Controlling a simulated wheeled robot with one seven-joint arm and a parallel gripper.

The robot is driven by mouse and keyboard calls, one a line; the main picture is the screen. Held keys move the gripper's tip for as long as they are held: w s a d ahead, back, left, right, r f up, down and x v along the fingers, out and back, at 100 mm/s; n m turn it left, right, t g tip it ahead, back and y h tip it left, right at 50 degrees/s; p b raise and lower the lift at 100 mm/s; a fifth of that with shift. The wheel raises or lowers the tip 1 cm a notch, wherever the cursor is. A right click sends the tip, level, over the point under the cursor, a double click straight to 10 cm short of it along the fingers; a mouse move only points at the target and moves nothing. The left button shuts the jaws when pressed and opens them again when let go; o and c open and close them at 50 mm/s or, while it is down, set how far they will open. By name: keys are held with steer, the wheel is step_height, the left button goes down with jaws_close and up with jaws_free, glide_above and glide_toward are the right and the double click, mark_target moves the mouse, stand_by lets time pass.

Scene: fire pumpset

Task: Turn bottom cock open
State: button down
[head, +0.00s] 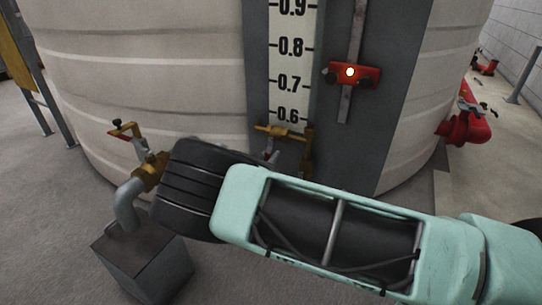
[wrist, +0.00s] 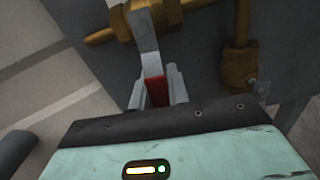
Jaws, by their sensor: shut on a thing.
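The brass bottom cock (head: 282,131) sits low on the grey panel of the tank, just under the 0.6 mark of the level scale. In the wrist view its brass body (wrist: 165,14) is at the top, and its flat metal lever with a red grip (wrist: 155,90) points down toward me. My gripper (wrist: 154,88) has its two grey fingers on either side of the red grip, shut on it. In the head view my dark wrist and pale green arm cover most of the gripper, and the lever is only partly visible.
A second brass pipe fitting (wrist: 237,68) stands close to the right of the cock. A brass valve with a red handle (head: 126,134) on a grey pipe is to the left, beside my wrist. A red slider (head: 354,74) sits higher on the panel.

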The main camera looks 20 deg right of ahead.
steer(key=w+a+r+m+p, duration=0.4)
steer(key=r+m+p, duration=0.1)
steer(key=m, duration=1.2)
steer(key=shift+r, duration=0.4)
stand_by(0.3)
steer(key=c, duration=1.3)
jaws_free()
steer(key=shift+a, duration=0.1)
steer(key=shift+c, duration=0.2)
steer(key=shift+s, duration=0.15)
steer(key=p+v, duration=0.3)
steer(key=v, duration=1.4)
steer(key=shift+s+a+r, duration=0.1)
steer(key=shift+r, duration=0.05)
